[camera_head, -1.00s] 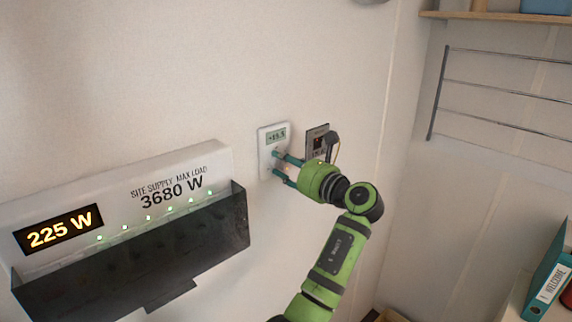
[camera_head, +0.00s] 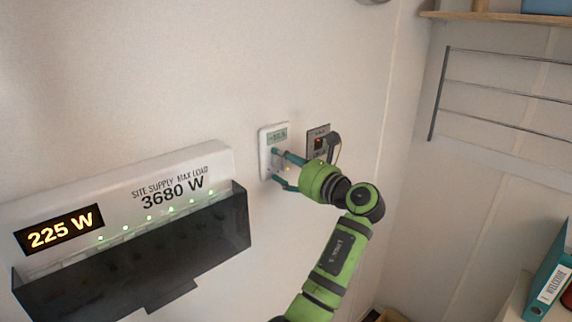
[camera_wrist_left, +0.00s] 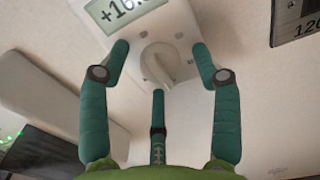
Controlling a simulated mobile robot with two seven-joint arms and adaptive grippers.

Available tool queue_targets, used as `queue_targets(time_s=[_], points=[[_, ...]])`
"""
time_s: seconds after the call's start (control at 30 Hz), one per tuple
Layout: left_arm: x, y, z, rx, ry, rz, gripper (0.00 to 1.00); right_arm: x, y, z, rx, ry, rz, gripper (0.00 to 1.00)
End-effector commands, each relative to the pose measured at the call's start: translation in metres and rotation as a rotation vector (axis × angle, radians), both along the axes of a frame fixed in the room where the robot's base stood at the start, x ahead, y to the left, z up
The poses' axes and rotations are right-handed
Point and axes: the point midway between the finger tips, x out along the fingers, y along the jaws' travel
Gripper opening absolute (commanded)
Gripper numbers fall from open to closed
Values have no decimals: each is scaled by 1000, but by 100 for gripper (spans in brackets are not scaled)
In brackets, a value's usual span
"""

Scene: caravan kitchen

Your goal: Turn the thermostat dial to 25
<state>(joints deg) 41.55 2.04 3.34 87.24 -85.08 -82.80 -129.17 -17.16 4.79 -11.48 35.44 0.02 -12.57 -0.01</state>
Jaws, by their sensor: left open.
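The white thermostat (camera_head: 266,152) is fixed to the wall, with a small grey-green display (camera_head: 277,136) at its top. In the left wrist view the display (camera_wrist_left: 122,8) begins with "+16."; its last digit is cut off. The pale dial (camera_wrist_left: 160,62) below it has a raised grip. My left gripper (camera_head: 276,168) is at the thermostat's face. In the left wrist view its three teal fingers (camera_wrist_left: 160,70) are spread around the dial, with visible gaps to it. Whether any fingertip touches the thermostat face, I cannot tell. My right gripper is not in view.
A dark switch panel (camera_head: 318,133) with a red light is close on the right of the thermostat. A supply box (camera_head: 110,185) showing 225 W and 3680 W, with a dark tray (camera_head: 140,255), juts out at lower left. The wall above is clear.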

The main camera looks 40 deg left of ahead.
Motion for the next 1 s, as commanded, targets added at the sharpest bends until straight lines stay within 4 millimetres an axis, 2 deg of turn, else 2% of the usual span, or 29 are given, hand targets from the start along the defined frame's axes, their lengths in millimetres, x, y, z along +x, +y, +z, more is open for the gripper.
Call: queue_targets(time_s=[0.17,0.4,0.6,0.8,1.0], points=[[-1,-24,-1,-1,0,-4,64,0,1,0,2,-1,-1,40],[-6,-76,-1,-2,1,-4,64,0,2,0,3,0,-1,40],[-9,-107,0,0,0,-2,64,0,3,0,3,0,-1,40],[-10,-117,0,0,-1,0,64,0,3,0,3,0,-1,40],[-10,-117,0,1,-1,0,64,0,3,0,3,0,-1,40]])
